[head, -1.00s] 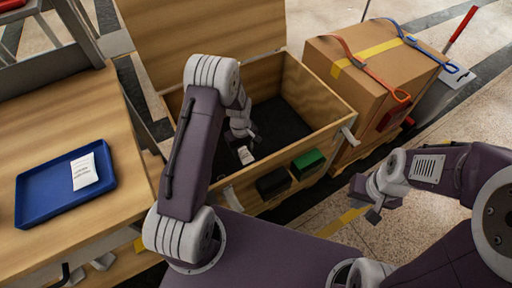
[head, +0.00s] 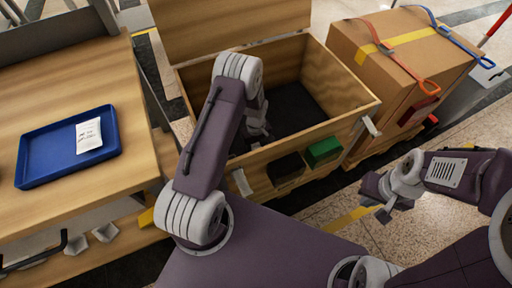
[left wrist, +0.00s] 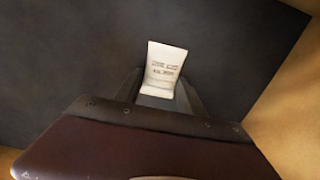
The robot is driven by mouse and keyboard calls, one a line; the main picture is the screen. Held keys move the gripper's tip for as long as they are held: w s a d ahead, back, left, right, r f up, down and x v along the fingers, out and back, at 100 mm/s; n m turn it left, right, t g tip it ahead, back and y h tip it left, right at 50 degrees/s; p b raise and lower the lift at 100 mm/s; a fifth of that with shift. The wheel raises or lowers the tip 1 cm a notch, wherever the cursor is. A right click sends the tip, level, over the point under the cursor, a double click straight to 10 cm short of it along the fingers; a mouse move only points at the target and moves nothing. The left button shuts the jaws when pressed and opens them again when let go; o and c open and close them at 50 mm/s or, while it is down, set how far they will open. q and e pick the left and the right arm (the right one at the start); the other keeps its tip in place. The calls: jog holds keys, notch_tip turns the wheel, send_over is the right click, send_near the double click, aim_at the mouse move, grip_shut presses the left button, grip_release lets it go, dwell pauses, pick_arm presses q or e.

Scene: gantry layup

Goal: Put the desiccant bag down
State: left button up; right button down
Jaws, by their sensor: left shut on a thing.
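The desiccant bag (left wrist: 164,68), a small white printed packet, is between the fingers of my left gripper (left wrist: 157,92) in the left wrist view. The gripper is shut on it, over a dark floor. In the head view my left gripper (head: 257,132) is inside the open wooden crate (head: 345,92), low behind its front wall. The bag is hidden there by the wall and my arm. A similar white packet (head: 88,135) lies on the blue tray (head: 45,158) at left. My right gripper (head: 384,208) is outside the crate at right; its jaw opening is unclear.
The crate's raised lid (head: 230,22) stands at the back. Black (head: 287,168) and green (head: 323,151) boxes are on its front. A strapped cardboard box (head: 385,65) stands to the right. The wooden bench (head: 100,75) is at left. The crate's dark floor has free room.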

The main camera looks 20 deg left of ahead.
aim_at(256, 148)
pick_arm(q)
jog(key=shift+f, duration=0.1)
jog(key=o, duration=1.3)
jog(key=shift+o, duration=0.2)
notch_tip(256, 148, up, 12)
jog(key=p, duration=0.5)
jog(key=shift+p, duration=0.35)
jog(key=shift+s, duration=0.15)
